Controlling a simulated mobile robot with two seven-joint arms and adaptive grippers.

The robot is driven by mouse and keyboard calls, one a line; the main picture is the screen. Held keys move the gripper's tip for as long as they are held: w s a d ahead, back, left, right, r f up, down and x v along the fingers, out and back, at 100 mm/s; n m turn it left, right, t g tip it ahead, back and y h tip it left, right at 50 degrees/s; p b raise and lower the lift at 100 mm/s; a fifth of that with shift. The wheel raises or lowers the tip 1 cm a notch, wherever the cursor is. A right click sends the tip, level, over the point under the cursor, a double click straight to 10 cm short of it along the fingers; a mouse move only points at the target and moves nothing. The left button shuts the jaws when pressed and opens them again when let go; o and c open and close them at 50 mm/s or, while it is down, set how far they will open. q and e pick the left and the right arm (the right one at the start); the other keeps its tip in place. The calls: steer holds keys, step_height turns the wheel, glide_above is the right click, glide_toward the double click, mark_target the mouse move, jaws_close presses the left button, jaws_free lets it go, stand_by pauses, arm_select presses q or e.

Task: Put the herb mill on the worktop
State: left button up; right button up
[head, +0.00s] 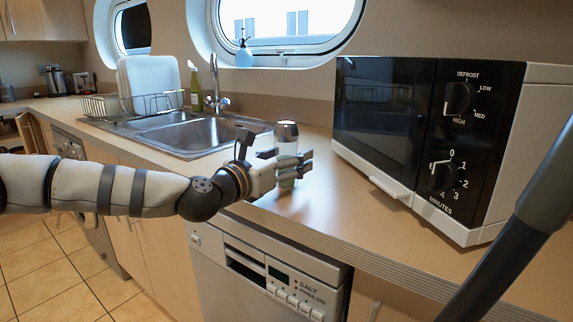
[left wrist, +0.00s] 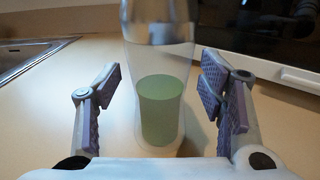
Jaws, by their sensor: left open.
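The herb mill (head: 287,131) is a clear cylinder with a silver cap and green contents. It stands upright on the worktop (head: 335,215), near the front edge and left of the microwave. In the left wrist view the mill (left wrist: 160,105) is centred between the fingers, its base on the worktop. My left gripper (head: 289,163) is open, with its fingers on both sides of the mill. The left wrist view shows a gap on each side, so the fingers do not touch it. In the head view the fingers partly hide the mill's lower half. My right gripper is out of view.
A black and white microwave (head: 505,150) stands to the right. A steel sink (head: 185,136) with a tap is at left, with a dish rack (head: 160,103) and green bottle (head: 196,90) behind. A dishwasher (head: 262,270) is below the worktop. Bare worktop lies before the microwave.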

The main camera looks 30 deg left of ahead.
arm_select(q)
steer(key=c, duration=1.4)
jaws_close()
steer(key=shift+r, duration=0.15)
